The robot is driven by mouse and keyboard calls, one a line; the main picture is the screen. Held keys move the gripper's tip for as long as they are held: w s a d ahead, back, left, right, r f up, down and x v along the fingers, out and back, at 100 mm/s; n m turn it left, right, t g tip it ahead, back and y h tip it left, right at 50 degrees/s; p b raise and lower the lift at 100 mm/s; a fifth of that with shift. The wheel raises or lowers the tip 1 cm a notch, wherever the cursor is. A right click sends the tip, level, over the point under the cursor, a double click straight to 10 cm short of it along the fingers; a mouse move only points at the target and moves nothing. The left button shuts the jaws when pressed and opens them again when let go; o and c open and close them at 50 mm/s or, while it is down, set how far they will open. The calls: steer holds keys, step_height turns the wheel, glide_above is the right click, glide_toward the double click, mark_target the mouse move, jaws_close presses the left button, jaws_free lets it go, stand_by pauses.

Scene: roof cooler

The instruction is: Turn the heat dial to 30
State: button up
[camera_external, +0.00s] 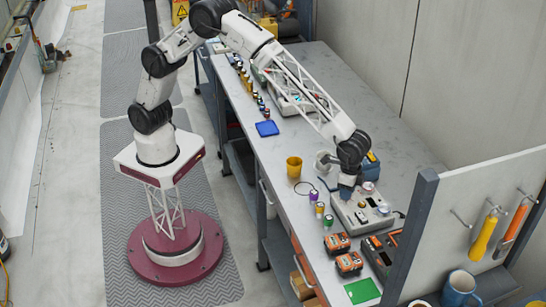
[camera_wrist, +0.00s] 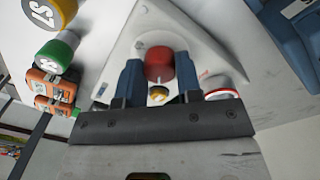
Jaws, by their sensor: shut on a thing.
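A light grey device (camera_external: 364,212) with knobs and a small display sits on the bench in the external view. Its pale top panel (camera_wrist: 205,48) fills the middle of the wrist view. My gripper (camera_external: 346,192) points down onto the device's back left part. In the wrist view the two blue fingers of my gripper (camera_wrist: 159,78) stand on either side of a red knob (camera_wrist: 159,62) and are shut on it. A small yellow-topped part (camera_wrist: 158,93) shows between the fingers. A white-topped knob with a red rim (camera_wrist: 222,94) is beside the right finger. Dial numbers cannot be read.
Orange battery packs (camera_external: 348,263) and a green pad (camera_external: 362,291) lie in front of the device. Small colored cylinders (camera_external: 320,208) and a yellow cup (camera_external: 294,167) stand to its left. A panel with hanging tools (camera_external: 485,235) rises at right.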

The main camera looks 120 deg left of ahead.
steer(key=shift+m, duration=0.5)
steer(key=o, duration=0.9)
steer(key=shift+o, duration=0.2)
steer(key=shift+r, duration=0.1)
steer(key=shift+a+r, duration=0.15)
steer(key=shift+r, duration=3.6)
steer(key=shift+r, duration=0.1)
